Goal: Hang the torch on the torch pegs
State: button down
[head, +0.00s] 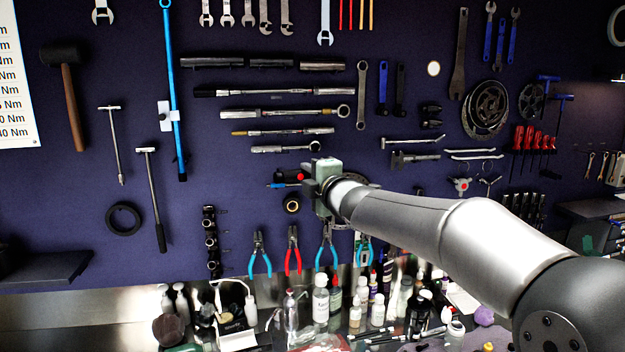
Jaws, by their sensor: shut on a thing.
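My gripper (308,186) is in front of the dark pegboard (160,75), near the middle of the head view. It is shut on a small dark thing with a red spot, which appears to be the torch (288,175). The torch sticks out to the left of the fingers, roughly level. The gripper body hides its right part. I cannot make out the torch pegs against the dark board. I cannot tell whether the torch touches the board.
Torque wrenches (283,113) hang just above my gripper. A dark ring-shaped part (291,205) is just below, with several pliers (292,250) under it. Bottles (320,300) crowd the bench. A blue-handled tool (172,90) hangs to the left.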

jog(key=w+a+p, duration=0.1)
jog(key=w+a, duration=0.1)
jog(key=w, duration=0.6)
jog(key=shift+f+p, duration=0.3)
jog(key=shift+f, duration=0.15)
dwell(0.3)
dwell(0.5)
jog(key=c, duration=1.1)
grip_release()
jog(key=shift+f, duration=0.1)
jog(key=shift+s, duration=0.1)
